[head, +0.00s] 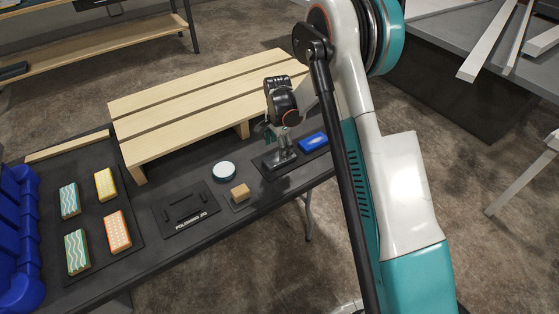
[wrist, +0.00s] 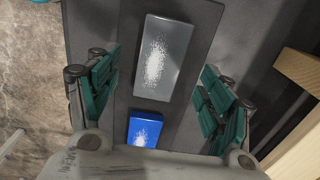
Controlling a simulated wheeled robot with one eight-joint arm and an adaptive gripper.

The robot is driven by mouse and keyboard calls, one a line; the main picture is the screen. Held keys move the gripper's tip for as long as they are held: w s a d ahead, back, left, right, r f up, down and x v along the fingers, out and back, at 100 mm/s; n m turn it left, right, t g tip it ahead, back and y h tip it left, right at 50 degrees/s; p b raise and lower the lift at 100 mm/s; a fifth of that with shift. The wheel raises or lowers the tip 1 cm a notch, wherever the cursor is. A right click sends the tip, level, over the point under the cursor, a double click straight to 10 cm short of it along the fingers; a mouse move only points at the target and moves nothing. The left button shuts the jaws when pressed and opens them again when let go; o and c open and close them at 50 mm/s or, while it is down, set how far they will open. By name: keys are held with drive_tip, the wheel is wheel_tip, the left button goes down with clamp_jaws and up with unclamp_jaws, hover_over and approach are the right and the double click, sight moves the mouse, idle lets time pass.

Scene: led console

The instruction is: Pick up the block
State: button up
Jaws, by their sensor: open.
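My gripper (head: 277,138) is low over the right part of the dark table, pointing down. In the wrist view its teal fingers (wrist: 158,95) are wide apart, with a grey block (wrist: 167,58) with a speckled white top between them and clear gaps on both sides. A smaller blue block (wrist: 145,131) with white specks lies nearer the wrist; it also shows in the head view (head: 313,141). A small tan cube (head: 240,191) sits left of the gripper. Several patterned blocks, one orange (head: 117,230) and one yellow (head: 105,184), lie at the left.
A slatted wooden rack (head: 190,98) stands behind the gripper, close to it. A round white-topped object (head: 223,170) and a dark labelled fixture (head: 187,207) are on the table (head: 150,270). Blue bins (head: 18,235) line the left end.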

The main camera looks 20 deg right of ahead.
wheel_tip(320, 180, down, 5)
drive_tip(key=shift+w+f+b, duration=0.1)
drive_tip(key=shift+w+b, duration=0.05)
drive_tip(key=shift+b, duration=0.9)
drive_tip(key=c, duration=1.3)
